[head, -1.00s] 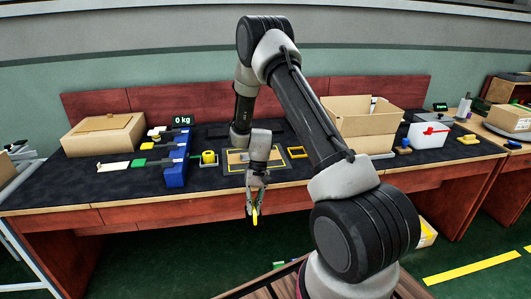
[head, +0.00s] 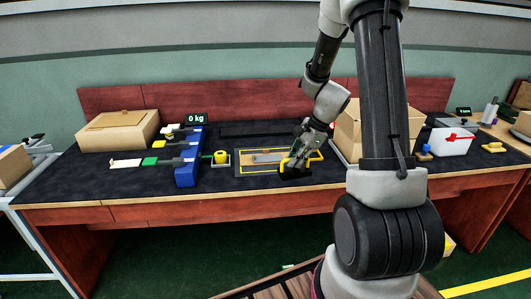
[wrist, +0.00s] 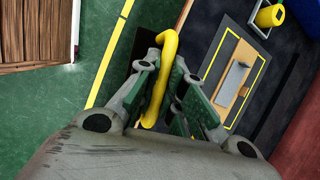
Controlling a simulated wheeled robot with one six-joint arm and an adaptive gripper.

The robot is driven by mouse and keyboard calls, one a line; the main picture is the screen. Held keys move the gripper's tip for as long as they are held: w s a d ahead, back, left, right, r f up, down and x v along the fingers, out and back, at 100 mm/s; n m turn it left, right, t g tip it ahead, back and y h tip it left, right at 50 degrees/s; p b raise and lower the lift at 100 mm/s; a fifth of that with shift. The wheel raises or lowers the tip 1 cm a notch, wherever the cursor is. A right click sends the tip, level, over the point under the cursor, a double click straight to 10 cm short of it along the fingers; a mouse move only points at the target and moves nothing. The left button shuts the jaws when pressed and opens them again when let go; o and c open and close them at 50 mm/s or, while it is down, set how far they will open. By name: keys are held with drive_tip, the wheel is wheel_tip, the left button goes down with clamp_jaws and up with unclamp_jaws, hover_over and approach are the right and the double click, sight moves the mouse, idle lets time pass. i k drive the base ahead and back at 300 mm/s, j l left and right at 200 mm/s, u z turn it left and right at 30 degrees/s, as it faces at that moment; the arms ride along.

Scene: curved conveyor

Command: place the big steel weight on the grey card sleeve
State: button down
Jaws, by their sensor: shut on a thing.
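My gripper (head: 297,160) is shut on a bent yellow handle (wrist: 163,75). A dark, flat-looking body (head: 295,173) shows below my gripper in the head view, seemingly part of the held thing. I cannot tell whether it is the big steel weight. It is over the front right of the yellow-outlined mat (head: 239,170); I cannot tell whether it touches. The grey card sleeve (head: 268,157) appears as a flat grey piece on a brown board (head: 248,156) inside that outline. The sleeve (wrist: 231,83) shows bare in the wrist view, to the right of my gripper.
Farther left are a blue block (head: 187,172) and a 0 kg display (head: 196,118).

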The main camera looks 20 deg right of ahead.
sight(268, 158)
drive_tip(key=i, duration=0.9)
